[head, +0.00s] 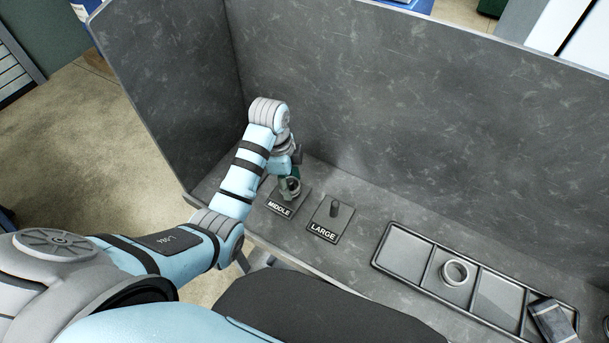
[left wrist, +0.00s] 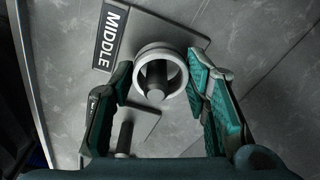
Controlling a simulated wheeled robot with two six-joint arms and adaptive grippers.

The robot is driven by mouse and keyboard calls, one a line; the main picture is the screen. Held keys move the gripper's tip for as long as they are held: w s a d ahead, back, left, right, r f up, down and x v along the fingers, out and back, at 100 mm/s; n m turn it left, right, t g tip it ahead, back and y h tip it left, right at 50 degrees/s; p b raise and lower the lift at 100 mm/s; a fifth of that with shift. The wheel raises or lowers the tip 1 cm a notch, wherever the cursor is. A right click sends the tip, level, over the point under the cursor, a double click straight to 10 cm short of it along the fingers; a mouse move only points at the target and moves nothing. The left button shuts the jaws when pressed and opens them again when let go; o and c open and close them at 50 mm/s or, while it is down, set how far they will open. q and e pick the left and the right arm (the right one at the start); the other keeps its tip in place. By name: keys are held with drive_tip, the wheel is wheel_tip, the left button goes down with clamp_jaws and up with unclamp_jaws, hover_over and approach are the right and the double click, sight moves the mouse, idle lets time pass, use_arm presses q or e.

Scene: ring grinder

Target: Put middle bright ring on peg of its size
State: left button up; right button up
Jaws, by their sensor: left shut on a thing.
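My left gripper (left wrist: 160,100) is shut on a bright metal ring (left wrist: 160,72), with one finger on each side of it. In the left wrist view, the tip of the middle peg (left wrist: 156,74) shows inside the ring's opening. The ring's height on the peg is hard to tell. The plate marked MIDDLE (left wrist: 152,22) lies under it. In the head view the ring (head: 291,187) shows at the middle plate (head: 279,208), partly hidden by my gripper and arm. My right gripper is not seen.
The plate marked LARGE (head: 323,232) has a bare peg (head: 335,208). A second peg (left wrist: 125,137) shows low in the left wrist view. A compartmented tray (head: 405,270) holds another bright ring (head: 455,272). A dark block (head: 553,318) lies at its right end. Tall grey walls (head: 400,110) border the bench.

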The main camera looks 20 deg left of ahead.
use_arm(q)
drive_tip(key=shift+w+a, duration=0.1)
drive_tip(key=shift+a, duration=0.05)
drive_tip(key=shift+s+r, duration=0.2)
drive_tip(key=shift+s, duration=0.15)
drive_tip(key=shift+d, duration=0.2)
drive_tip(key=shift+w+a, duration=0.1)
drive_tip(key=shift+w, duration=0.25)
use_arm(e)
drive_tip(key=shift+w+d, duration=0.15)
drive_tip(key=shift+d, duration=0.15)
use_arm(q)
drive_tip(key=shift+s, duration=0.1)
drive_tip(key=shift+s, duration=0.1)
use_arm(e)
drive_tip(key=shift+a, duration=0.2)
use_arm(q)
drive_tip(key=shift+f, duration=0.65)
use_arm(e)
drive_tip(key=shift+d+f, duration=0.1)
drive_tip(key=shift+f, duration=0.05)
use_arm(q)
drive_tip(key=o, duration=1.1)
drive_tip(key=shift+c, duration=0.2)
